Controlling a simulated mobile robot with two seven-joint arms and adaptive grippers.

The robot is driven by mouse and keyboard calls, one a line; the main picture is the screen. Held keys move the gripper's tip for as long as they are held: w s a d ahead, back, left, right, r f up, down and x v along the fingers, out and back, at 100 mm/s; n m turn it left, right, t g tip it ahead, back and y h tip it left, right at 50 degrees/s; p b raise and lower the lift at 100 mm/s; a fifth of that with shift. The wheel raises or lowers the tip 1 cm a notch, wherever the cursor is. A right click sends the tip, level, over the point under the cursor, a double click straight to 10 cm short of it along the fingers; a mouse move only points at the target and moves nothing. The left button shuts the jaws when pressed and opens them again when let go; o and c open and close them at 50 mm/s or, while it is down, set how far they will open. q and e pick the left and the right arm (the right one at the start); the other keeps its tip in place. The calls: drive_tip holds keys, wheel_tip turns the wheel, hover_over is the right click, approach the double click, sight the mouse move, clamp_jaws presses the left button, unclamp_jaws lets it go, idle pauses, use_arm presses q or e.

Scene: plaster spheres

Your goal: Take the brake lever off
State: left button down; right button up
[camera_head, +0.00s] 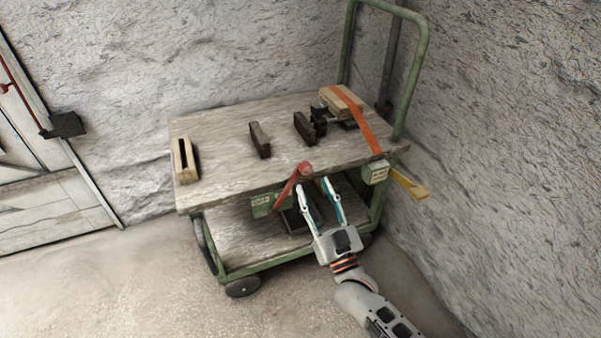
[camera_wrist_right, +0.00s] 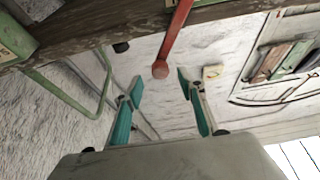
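The red brake lever (camera_head: 288,188) is at the front edge of the cart, slanting, with its round knob at the upper right end. In the right wrist view the lever (camera_wrist_right: 177,32) comes down from the wooden edge and its knob sits at the mouth between my fingertips. My right gripper (camera_head: 313,184) is open and empty, just in front of the knob. In the right wrist view its two teal-padded fingers (camera_wrist_right: 160,79) are spread on either side of the knob. Contact cannot be told. My left gripper is not in view.
The green-framed cart (camera_head: 225,150) has a wooden top carrying a slotted block (camera_head: 185,160), dark blocks (camera_head: 260,139) and a strapped wooden block (camera_head: 342,98). A yellow lever (camera_head: 409,185) sticks out at the right corner. Rough walls stand behind and right. The floor in front is clear.

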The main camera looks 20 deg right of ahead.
sight(305, 169)
drive_tip(key=x, duration=0.7)
drive_tip(key=shift+b, duration=0.35)
clamp_jaws()
